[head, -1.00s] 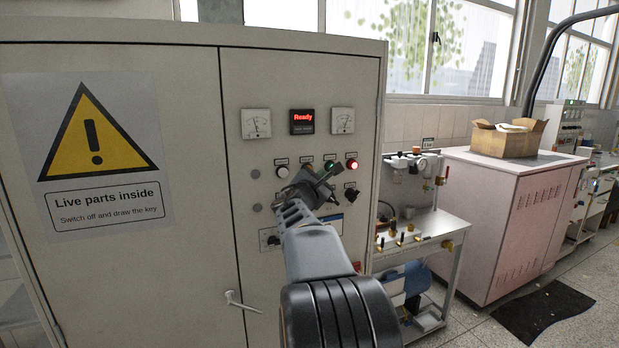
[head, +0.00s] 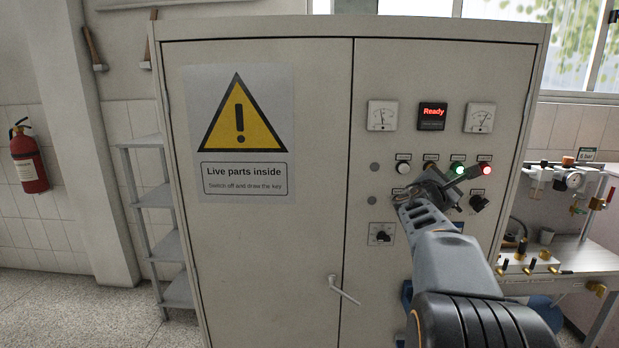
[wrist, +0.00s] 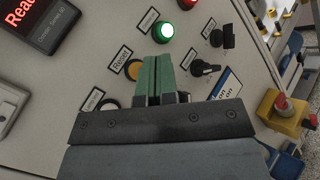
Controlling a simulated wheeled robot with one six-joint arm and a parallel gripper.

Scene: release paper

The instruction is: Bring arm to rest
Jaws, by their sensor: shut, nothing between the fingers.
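My gripper (head: 449,183) is in front of the control panel of a grey cabinet (head: 270,250), among its buttons and knobs. In the wrist view its green fingers (wrist: 158,80) are together, with nothing between them. I cannot tell whether the fingertips touch the panel. A yellow button (wrist: 135,69) labelled Reset is just left of the fingers, and a lit green lamp (wrist: 163,32) is above them. A black knob (wrist: 205,68) is to their right. In the head view my arm hides part of the lower panel.
The display (head: 432,116) reads Ready, between two dial gauges. A red lamp (head: 486,169) is lit. A cabinet handle (head: 343,290) sticks out below. A bench with valves (head: 550,258) stands close on the right. A shelf rack (head: 160,225) and fire extinguisher (head: 28,157) are at left.

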